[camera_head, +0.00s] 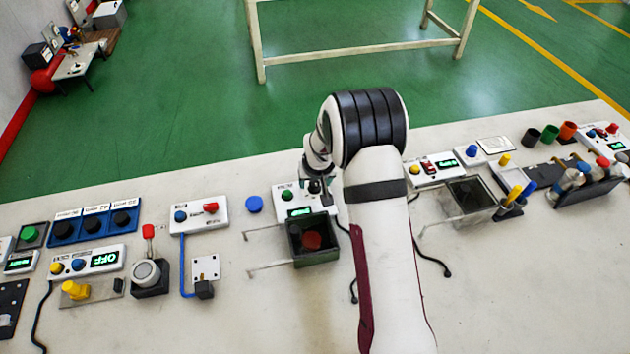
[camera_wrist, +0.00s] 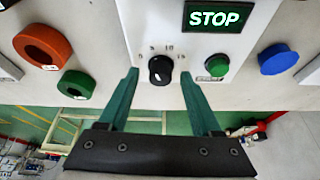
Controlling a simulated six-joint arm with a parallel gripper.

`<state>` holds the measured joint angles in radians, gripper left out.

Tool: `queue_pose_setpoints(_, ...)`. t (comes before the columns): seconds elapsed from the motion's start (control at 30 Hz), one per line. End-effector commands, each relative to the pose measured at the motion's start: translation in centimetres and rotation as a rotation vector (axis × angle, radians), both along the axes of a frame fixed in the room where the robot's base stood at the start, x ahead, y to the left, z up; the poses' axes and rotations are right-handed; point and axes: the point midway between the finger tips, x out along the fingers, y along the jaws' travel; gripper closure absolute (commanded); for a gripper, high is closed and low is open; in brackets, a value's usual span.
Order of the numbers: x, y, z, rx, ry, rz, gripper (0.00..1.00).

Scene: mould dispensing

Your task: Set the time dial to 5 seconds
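The time dial (camera_wrist: 160,70) is a small black round knob on a white control box, with small numbers around its far side in the wrist view. It has a pale mark, but I cannot tell exactly which number it points to. My gripper (camera_wrist: 160,76) is open, with one green finger on each side of the dial. Gaps show between both fingers and the knob. The same box (camera_head: 280,190) shows in the head view, where my arm partly hides it. The box's green display (camera_wrist: 217,17) reads STOP. A green button (camera_wrist: 216,66) sits to the right of the dial.
A blue round cap (camera_wrist: 278,58) lies right of the box in the wrist view. Orange (camera_wrist: 42,45) and green (camera_wrist: 76,84) rings are at left. In the head view, a dark open mould (camera_head: 312,240) stands in front of the box. Other control boxes line the table.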

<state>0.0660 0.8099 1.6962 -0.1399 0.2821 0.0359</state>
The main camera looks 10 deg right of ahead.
Motion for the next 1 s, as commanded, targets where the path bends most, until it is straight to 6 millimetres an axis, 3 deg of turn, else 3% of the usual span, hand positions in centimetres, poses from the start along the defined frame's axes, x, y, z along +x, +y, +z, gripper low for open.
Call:
queue_pose_setpoints(0.27,-0.2,0.0,0.8,-0.001,-0.002,0.001,0.34)
queue_pose_setpoints(0.37,-1.0,0.1,2.8,-0.001,-0.005,0.002,0.34)
queue_pose_setpoints(0.7,-4.9,0.6,12.2,0.000,-0.004,0.000,0.34)
queue_pose_setpoints(0.83,-5.7,0.6,14.0,-0.001,-0.002,0.001,0.34)
queue_pose_setpoints(1.0,-6.0,0.7,14.6,0.000,0.000,0.001,0.34)
